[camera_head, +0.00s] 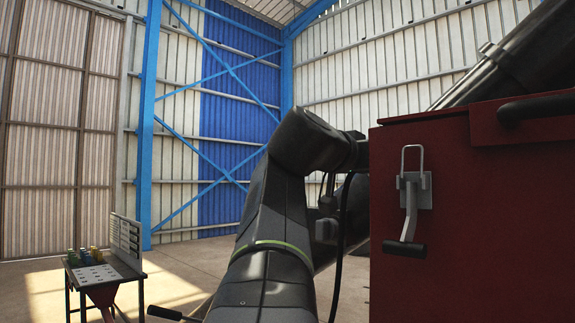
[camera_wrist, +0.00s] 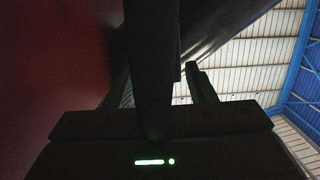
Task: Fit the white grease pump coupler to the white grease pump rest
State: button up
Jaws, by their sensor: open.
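I cannot make out the white grease pump coupler or the white grease pump rest in either view. My gripper (camera_wrist: 157,78) is open in the wrist view, its two fingers apart on either side of a dark upright bar or hose (camera_wrist: 152,45). The picture is too dark to tell whether they touch it. In the head view my arm reaches forward to the left side of a red machine housing, and a black hose (camera_head: 341,245) hangs by its wrist. My fingertips are not clear there.
The red housing (camera_head: 470,220), with a metal latch (camera_head: 412,195), fills the right side close to my arm. A small cart (camera_head: 105,270) with several coloured containers stands at the lower left. Open floor (camera_head: 185,275) lies between cart and arm.

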jog(key=shift+p+x, duration=0.35)
jog(key=shift+x, duration=1.1)
jog(key=shift+s, duration=0.1)
grip_shut()
